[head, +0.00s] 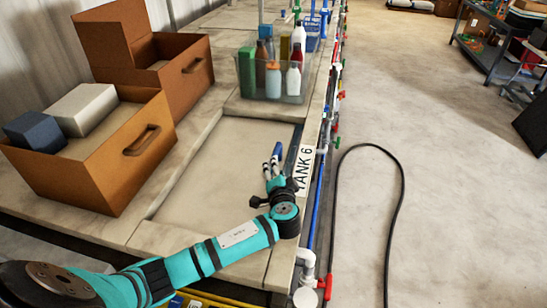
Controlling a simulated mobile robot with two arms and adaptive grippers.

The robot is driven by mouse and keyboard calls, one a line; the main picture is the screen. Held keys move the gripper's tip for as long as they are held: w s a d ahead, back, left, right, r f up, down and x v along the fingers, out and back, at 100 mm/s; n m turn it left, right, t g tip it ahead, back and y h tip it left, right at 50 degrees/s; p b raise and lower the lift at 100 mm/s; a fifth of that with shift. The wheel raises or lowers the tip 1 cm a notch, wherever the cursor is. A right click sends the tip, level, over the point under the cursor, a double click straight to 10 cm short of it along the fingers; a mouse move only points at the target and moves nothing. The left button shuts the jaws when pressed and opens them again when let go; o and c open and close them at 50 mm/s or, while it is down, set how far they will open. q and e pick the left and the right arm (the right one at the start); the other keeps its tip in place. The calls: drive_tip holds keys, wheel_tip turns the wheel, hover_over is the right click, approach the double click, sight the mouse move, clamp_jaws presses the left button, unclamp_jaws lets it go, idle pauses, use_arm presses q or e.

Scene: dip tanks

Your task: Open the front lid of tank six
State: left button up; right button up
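The "TANK 6" label (304,170) is on the right-hand edge of the tank row, beside a pale flat lid (215,165) that lies down level with the surrounding top. A small blue piece (277,149), which looks like a handle, shows near the lid's right edge. My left gripper (271,167) is over that edge, its fingers pointing away toward the blue piece. Its fingers are small and partly overlap the blue piece, so I cannot tell whether they are open or touching it. My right gripper is not in view.
Two brown boxes (84,170) (186,75) stand left of the lid, the nearer holding blocks. A clear bin (296,97) of bottles stands beyond it. Pipes with red valves (325,283) run along the right edge.

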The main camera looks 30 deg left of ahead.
use_arm(q)
drive_tip(key=b+x, duration=0.2)
drive_tip(key=x, duration=0.4)
drive_tip(key=shift+w+a+f, duration=0.1)
drive_tip(key=shift+w+f, duration=0.1)
drive_tip(key=shift+b+x, duration=0.45)
drive_tip(key=shift+x, duration=0.4)
drive_tip(key=shift+r, duration=0.2)
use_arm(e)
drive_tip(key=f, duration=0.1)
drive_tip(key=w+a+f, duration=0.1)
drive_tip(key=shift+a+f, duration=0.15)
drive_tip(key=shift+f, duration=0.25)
use_arm(q)
drive_tip(key=shift+s, duration=0.1)
clamp_jaws()
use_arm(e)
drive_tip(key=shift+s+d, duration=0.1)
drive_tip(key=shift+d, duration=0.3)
